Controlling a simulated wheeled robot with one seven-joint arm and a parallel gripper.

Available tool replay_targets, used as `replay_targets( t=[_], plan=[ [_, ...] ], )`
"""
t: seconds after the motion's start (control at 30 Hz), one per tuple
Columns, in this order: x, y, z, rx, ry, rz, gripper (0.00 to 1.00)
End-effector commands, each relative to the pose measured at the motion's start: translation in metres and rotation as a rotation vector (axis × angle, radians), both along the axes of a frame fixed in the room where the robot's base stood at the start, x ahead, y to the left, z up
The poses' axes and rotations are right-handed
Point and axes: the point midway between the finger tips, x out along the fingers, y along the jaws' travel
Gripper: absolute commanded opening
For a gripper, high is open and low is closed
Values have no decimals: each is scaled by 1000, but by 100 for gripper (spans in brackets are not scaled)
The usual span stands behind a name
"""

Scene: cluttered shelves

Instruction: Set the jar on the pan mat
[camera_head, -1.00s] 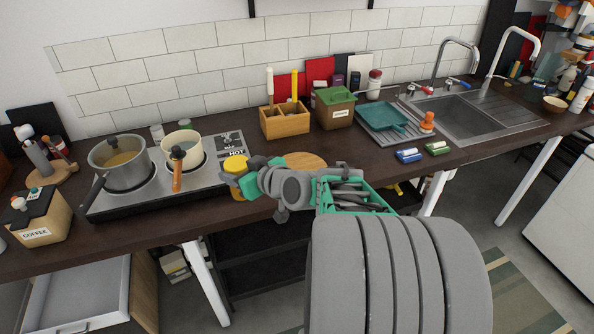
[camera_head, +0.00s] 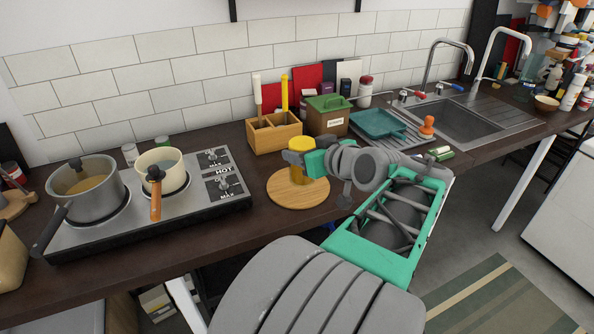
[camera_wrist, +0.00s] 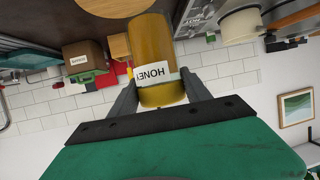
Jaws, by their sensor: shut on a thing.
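The jar (camera_head: 299,174) is an amber honey jar with a yellow lid. In the wrist view the jar (camera_wrist: 155,40) shows a white HONEY label. My gripper (camera_head: 302,157) is shut on it near the lid, with one finger on each side in the wrist view (camera_wrist: 158,86). The pan mat (camera_head: 298,195) is a round wooden board on the counter. In the head view the jar appears upright over the mat's back part; I cannot tell whether its base touches. Part of the mat (camera_wrist: 104,17) shows beside the jar in the wrist view.
A stove (camera_head: 215,200) with a grey pot (camera_head: 92,200) and a cream pan (camera_head: 160,163) stands left of the mat. A wooden utensil box (camera_head: 275,135) and a green-lidded box (camera_head: 328,117) stand behind. The sink (camera_head: 465,120) is at the right.

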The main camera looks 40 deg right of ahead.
Motion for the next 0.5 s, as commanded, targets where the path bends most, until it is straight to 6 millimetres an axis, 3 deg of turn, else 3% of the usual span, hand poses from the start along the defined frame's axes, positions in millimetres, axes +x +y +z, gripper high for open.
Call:
replay_targets(
  t=[0.5],
  plan=[
    [70,-49,-37,1,-1,5,0]
  ],
)
